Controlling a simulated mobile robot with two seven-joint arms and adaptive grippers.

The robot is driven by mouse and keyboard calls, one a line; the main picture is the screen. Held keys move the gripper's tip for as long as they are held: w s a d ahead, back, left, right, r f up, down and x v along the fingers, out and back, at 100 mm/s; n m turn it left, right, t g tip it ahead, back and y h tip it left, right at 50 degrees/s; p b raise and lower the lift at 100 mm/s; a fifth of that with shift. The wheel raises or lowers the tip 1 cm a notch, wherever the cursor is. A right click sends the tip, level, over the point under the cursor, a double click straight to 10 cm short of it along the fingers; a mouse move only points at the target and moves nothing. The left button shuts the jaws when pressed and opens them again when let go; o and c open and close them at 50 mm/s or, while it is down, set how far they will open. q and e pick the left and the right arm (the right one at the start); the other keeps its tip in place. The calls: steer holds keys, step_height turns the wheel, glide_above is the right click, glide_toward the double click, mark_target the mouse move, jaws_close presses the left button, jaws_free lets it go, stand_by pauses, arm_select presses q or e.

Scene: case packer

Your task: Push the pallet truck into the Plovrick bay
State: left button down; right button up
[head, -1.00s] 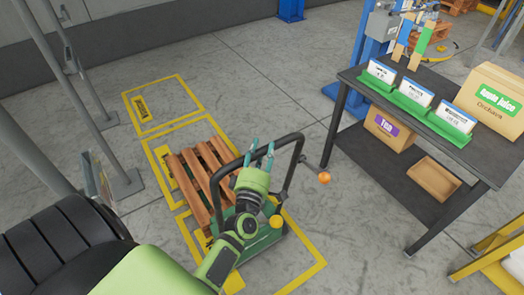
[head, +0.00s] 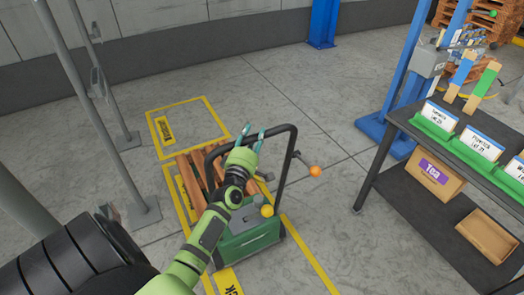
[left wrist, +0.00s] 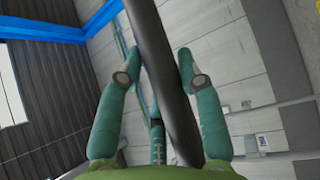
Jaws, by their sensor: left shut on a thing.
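The pallet truck (head: 248,246) has a green body, a dark looped handle (head: 291,150) and a slatted wooden pallet (head: 190,172) in front. It stands on yellow-outlined floor. My left gripper (head: 251,138) is at the handle loop. A yellow-outlined bay (head: 190,118) with a yellow label (head: 164,130) lies empty beyond the pallet. Its label is too small to read. A nearer label by the truck is partly hidden, ending in "CK". My right gripper is out of view.
Grey posts (head: 95,90) stand left of the bays. A dark table (head: 400,125) with green sign holders and a Tea box (head: 434,172) is on the right. A blue post (head: 323,22) stands at the back wall. Open floor lies between the bay and the table.

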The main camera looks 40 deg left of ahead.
arm_select(q)
steer(key=shift+h, duration=0.3)
steer(key=a+b, duration=0.1)
steer(key=w+a+b, duration=0.1)
steer(key=a, duration=0.1)
steer(key=w+a+b, duration=0.1)
steer(key=a, duration=0.1)
steer(key=shift+a+f, duration=0.15)
steer(key=shift+f, duration=0.1)
steer(key=c, duration=0.8)
jaws_free()
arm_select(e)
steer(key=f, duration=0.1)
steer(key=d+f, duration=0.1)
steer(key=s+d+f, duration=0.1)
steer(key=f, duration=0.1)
arm_select(q)
steer(key=v, duration=1.2)
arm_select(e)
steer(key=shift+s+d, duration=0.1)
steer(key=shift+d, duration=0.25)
arm_select(q)
steer(key=shift+w, duration=0.1)
